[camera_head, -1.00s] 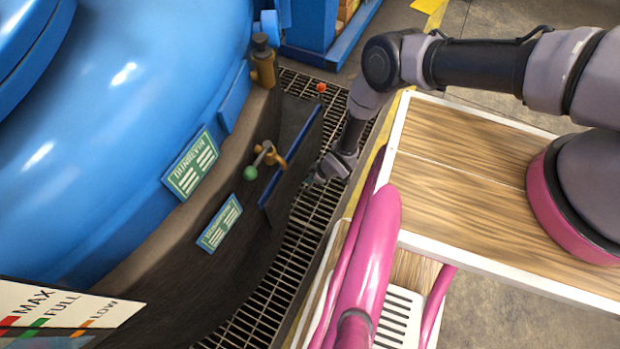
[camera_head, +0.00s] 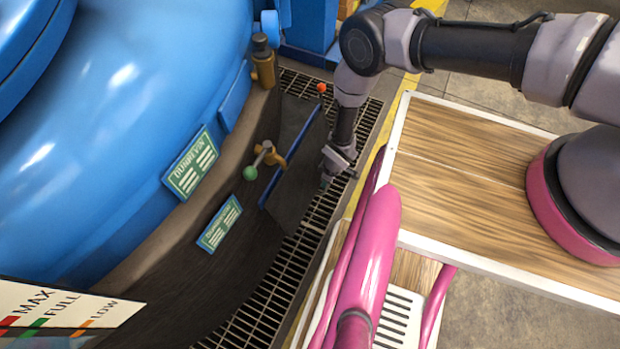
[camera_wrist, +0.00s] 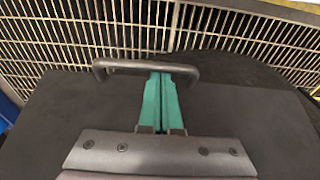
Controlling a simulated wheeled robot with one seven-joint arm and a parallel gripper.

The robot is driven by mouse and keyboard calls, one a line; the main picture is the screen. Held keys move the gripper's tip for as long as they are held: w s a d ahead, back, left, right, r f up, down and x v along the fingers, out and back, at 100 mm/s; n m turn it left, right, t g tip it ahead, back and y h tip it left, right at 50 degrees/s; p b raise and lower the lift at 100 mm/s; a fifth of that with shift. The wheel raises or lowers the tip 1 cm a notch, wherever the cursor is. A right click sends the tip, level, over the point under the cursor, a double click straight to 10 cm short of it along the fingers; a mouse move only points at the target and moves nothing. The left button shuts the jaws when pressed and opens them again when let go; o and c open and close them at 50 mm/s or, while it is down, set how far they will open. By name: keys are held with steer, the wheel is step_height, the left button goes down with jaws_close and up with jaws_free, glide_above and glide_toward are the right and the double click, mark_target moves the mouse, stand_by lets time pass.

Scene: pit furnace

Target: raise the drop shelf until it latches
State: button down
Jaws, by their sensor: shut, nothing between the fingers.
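The drop shelf (camera_head: 296,190) is a dark flat panel beside a blue strip on the furnace's dark lower wall. It sticks out over the floor grating, and I cannot tell its exact tilt. In the wrist view the dark panel (camera_wrist: 60,118) fills the lower part, with a dark bar handle (camera_wrist: 118,65) at its far edge. My gripper (camera_head: 325,180) is at the panel's outer edge. Its green fingers (camera_wrist: 171,76) are shut together with their tips at the handle's middle. Whether they touch it, I cannot tell. No latch is clearly visible.
The blue furnace body (camera_head: 110,130) fills the left. A green-knobbed brass lever (camera_head: 264,158) and a red-orange knob (camera_head: 321,88) are close to the shelf. Floor grating (camera_head: 262,305) lies below. Pink rails (camera_head: 368,260) and a wood-topped surface (camera_head: 460,190) stand to the right.

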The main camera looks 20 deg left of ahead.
steer(key=d+r+h, duration=0.7)
steer(key=d+r, duration=0.2)
steer(key=r, duration=0.1)
step_height(320, 180, up, 12)
steer(key=d+h, duration=0.1)
steer(key=h, duration=0.3)
steer(key=shift+s+g+h, duration=0.3)
steer(key=shift+s+g, duration=0.1)
steer(key=shift+r, duration=0.15)
step_height(320, 180, up, 10)
stand_by(0.3)
